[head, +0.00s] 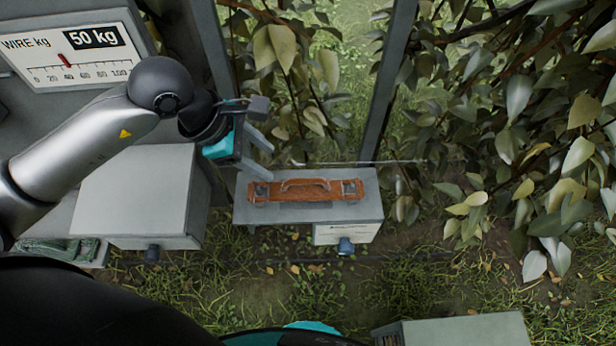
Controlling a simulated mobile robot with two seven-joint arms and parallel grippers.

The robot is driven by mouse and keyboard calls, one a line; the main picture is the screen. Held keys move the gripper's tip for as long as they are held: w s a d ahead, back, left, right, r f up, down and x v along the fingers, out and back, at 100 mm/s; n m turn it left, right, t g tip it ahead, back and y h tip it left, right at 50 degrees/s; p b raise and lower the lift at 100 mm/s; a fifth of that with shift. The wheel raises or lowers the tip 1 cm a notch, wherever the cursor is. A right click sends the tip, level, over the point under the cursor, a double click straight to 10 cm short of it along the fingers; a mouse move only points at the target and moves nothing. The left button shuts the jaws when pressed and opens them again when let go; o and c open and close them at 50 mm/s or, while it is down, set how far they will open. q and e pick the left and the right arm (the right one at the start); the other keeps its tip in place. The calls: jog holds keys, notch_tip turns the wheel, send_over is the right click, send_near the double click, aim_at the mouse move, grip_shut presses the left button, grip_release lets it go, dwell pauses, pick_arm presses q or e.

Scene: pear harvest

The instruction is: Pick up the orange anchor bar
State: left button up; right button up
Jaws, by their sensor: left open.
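The orange anchor bar (328,191) lies flat on top of a grey box-like stand (250,213) in the middle of the head view. It has a raised handle along its middle and a grey fitting near each end. My left gripper (264,158) comes in from the left and is open and empty. Its fingers are above and just left of the bar's left end and appear apart from it, though the exact height gap is hard to tell. My right gripper is not in view.
A wire gauge (70,55) marked 50 kg stands at the upper left. A grey box (135,190) is left of the stand. A thin wire (400,161) and a grey post (388,80) are behind the bar. Leafy branches (540,130) fill the right. Another grey box (465,330) is at the bottom.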

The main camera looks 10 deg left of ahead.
aim_at(292, 181)
pick_arm(q)
jog(key=x, duration=0.6)
jog(key=a+x, duration=0.1)
jog(key=x, duration=0.2)
jog(key=shift+w+d+f, duration=0.1)
jog(key=shift+d+f, duration=0.05)
jog(key=shift+f, duration=0.4)
jog(key=shift+w+a+x, duration=0.1)
jog(key=shift+a+x, duration=0.05)
jog(key=shift+x, duration=1.15)
jog(key=shift+w+a+x, duration=0.15)
jog(key=shift+x, duration=1.15)
grip_shut()
